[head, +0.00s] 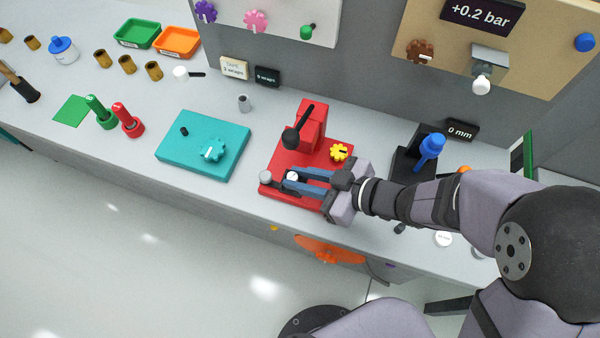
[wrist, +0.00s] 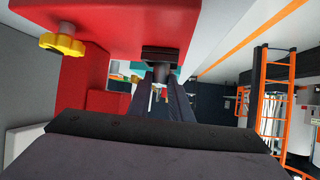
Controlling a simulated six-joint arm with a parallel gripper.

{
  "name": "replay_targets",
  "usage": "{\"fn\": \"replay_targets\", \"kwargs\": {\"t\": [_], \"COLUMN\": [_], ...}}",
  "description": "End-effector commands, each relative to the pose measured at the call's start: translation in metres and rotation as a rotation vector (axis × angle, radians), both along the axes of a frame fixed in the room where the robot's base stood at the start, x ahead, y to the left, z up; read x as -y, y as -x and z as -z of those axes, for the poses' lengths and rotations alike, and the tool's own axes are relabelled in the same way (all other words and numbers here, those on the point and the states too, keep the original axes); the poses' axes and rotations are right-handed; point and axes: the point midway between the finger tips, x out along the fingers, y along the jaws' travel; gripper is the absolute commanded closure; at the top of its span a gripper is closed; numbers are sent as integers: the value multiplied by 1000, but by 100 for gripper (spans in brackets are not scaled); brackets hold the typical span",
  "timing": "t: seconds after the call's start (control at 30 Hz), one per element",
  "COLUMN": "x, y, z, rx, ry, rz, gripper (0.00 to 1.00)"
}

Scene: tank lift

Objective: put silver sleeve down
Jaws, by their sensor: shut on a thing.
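My gripper (head: 291,178) is over the left front of the red press (head: 283,163). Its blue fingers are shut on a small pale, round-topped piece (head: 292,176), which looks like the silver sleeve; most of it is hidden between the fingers. In the wrist view a small silvery piece (wrist: 160,72) shows between the far ends of the fingers, just under a dark block. I cannot tell whether it touches the red base. A grey round-topped post (head: 265,177) stands just left of the fingertips. Another small grey cylinder (head: 244,103) stands on the bench further back.
The press has a black lever (head: 298,128) and a yellow knob (head: 339,152) close to my gripper. A teal plate (head: 190,160) with a teal knob lies to the left. A black stand with a blue piece (head: 428,150) is to the right. Bare bench lies between plate and press.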

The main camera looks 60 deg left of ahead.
Motion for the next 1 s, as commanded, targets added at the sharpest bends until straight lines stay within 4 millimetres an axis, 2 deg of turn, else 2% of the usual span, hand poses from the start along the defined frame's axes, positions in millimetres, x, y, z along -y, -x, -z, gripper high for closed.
{"fn": "replay_targets", "kwargs": {"t": [0.5, 0.53, 0.6, 1.0], "x": [0, 0, 0, 0], "y": [0, 0, 0, 0], "z": [8, 7, 7, 5], "rx": [1, 1, 1, 2], "ry": [-1, -1, -1, -1], "rz": [0, -1, 0, 0], "gripper": [100, 74, 63, 63]}}
